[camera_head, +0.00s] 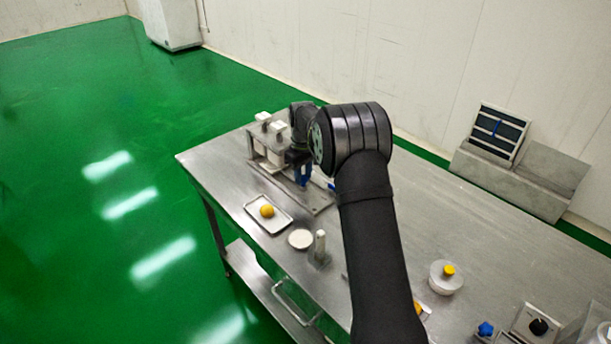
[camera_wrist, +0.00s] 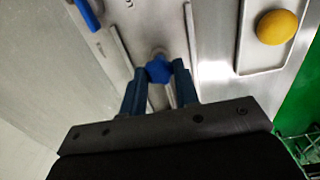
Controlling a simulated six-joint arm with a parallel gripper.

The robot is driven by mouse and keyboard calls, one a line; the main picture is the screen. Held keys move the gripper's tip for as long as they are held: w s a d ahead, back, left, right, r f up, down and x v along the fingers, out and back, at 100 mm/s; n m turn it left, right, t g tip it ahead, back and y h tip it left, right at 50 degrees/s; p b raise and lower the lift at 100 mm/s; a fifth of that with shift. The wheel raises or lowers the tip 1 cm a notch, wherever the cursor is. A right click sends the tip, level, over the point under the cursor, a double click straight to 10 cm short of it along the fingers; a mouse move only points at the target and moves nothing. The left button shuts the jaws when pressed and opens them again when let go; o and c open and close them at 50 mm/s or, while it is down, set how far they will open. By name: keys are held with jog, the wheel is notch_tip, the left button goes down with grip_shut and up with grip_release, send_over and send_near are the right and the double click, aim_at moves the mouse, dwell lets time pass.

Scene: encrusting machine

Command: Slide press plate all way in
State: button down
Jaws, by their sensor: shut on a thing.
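The press fixture (camera_head: 258,146), with white blocks on top and a metal base, stands at the far left end of the steel table in the head view. My gripper (camera_head: 302,175) is low in front of it, over the rails of its base. In the wrist view my gripper (camera_wrist: 160,78) is shut on a blue knob (camera_wrist: 158,68), which sits between two parallel metal rails (camera_wrist: 127,58). The press plate itself cannot be made out clearly, so how far in it sits cannot be told. My arm hides part of the fixture.
A tray (camera_head: 250,208) with a yellow ball (camera_head: 267,211) lies beside the base. A white round dish (camera_head: 300,239) and an upright pale post (camera_head: 320,244) stand nearer. A blue handle (camera_wrist: 88,14) shows in the wrist view.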

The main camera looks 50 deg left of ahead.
jog(key=c, duration=1.1)
grip_release()
jog(key=shift+r, duration=0.1)
notch_tip(320, 180, up, 17)
jog(key=shift+r, duration=0.15)
